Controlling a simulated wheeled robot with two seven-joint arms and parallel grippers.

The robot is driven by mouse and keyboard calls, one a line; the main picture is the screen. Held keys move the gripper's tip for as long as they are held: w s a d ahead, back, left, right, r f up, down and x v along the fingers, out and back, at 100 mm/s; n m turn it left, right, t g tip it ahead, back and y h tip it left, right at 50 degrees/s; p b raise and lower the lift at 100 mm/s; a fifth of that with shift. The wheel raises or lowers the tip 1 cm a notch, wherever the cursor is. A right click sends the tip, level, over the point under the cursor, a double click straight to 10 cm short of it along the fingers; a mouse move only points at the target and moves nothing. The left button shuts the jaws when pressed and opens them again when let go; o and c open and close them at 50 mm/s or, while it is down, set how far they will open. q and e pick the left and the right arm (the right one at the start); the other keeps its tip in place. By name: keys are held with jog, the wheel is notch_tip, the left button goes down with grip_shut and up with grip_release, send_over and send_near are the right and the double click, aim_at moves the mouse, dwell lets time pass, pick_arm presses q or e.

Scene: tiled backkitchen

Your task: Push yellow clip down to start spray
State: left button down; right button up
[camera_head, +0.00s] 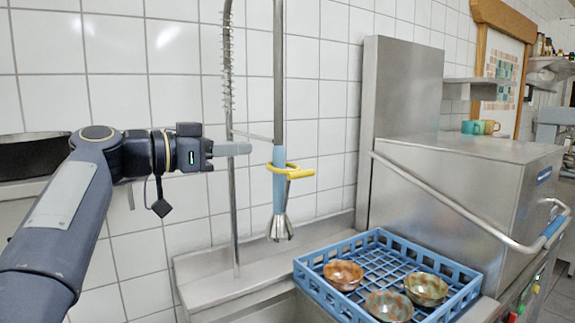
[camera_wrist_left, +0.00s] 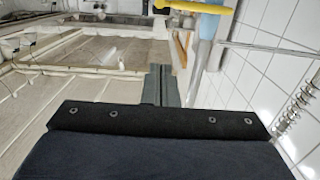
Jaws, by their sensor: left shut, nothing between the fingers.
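The yellow clip (camera_head: 291,171) sits around the blue handle of the sprayer (camera_head: 279,195), which hangs in front of the tiled wall with its metal nozzle pointing down. My left gripper (camera_head: 246,149) is shut and empty. In the head view its fingertips are to the left of the clip and a little higher, and appear apart from it. In the left wrist view, the gripper (camera_wrist_left: 167,70) points away from the camera, and the yellow clip (camera_wrist_left: 195,6) shows at the top edge beside the blue handle (camera_wrist_left: 208,22). My right gripper is not in view.
A blue rack (camera_head: 316,283) with several bowls (camera_head: 343,274) stands below on the right. A steel dishwasher (camera_head: 470,180) with a long bar handle is at the right. A spring hose (camera_head: 228,70) and a thin pipe rise behind my gripper.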

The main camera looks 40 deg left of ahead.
pick_arm(q)
jog(key=shift+w, duration=0.1)
jog(key=p, duration=0.4)
send_over(298, 173)
jog(key=s+a, duration=0.2)
jog(key=shift+w+d+f, duration=0.1)
jog(key=shift+d+f, duration=0.05)
jog(key=shift+d, duration=0.1)
notch_tip(298, 173, down, 3)
jog(key=shift+w+r, duration=0.1)
jog(key=shift+w+f, duration=0.1)
jog(key=shift+f, duration=0.6)
jog(key=shift+b, duration=0.3)
notch_tip(298, 173, down, 5)
jog(key=b, duration=0.6)
jog(key=shift+r, duration=0.1)
